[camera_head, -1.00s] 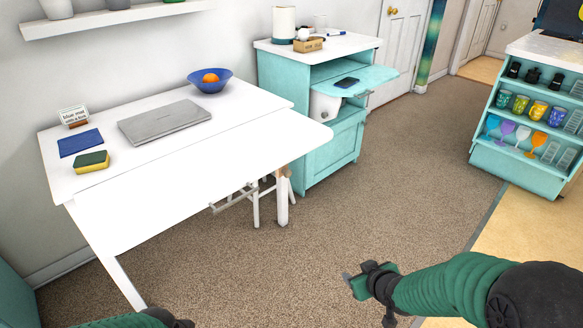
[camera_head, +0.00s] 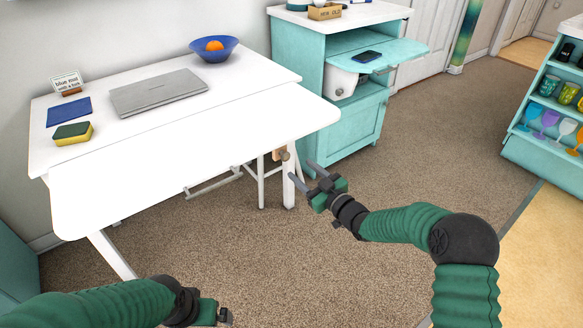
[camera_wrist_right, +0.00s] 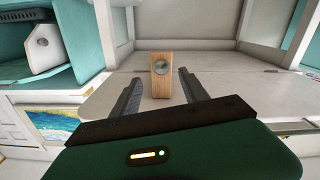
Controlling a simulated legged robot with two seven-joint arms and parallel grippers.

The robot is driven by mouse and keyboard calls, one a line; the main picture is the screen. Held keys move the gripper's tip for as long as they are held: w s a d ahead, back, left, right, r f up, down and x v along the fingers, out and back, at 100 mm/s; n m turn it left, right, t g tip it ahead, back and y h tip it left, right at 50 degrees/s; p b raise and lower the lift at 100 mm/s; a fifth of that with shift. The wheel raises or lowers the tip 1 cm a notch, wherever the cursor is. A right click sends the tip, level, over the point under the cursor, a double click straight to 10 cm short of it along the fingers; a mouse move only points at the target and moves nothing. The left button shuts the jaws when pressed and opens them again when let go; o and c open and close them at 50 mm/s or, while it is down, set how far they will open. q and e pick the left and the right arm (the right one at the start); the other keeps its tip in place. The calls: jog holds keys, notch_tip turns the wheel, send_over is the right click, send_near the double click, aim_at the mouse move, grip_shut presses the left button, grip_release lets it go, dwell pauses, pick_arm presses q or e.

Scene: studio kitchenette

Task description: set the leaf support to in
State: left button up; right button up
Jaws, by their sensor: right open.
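The leaf support looks like a small wooden block with a round grey knob (camera_head: 282,154), under the right end of the white table's front leaf (camera_head: 190,165). In the right wrist view the wooden block (camera_wrist_right: 161,88) stands upright, centred between my finger tips and beyond them. My right gripper (camera_head: 305,174) is open and empty, just right of and below the block in the head view, its fingers pointing toward the table. My left gripper (camera_head: 222,314) is low at the bottom edge, away from the table; its fingers are too unclear to read.
On the table are a laptop (camera_head: 158,92), a blue bowl with an orange fruit (camera_head: 214,55), a blue mat (camera_head: 68,111), a sponge (camera_head: 73,133) and a sign (camera_head: 68,83). A teal cabinet (camera_head: 345,130) stands close behind the right gripper. The carpet in front is clear.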

aim_at(287, 158)
jog(key=b+x, duration=0.1)
jog(key=x, duration=0.5)
jog(key=shift+a+b, duration=0.35)
jog(key=shift+b, duration=0.05)
jog(key=shift+d, duration=0.2)
jog(key=shift+c, duration=0.6)
grip_shut()
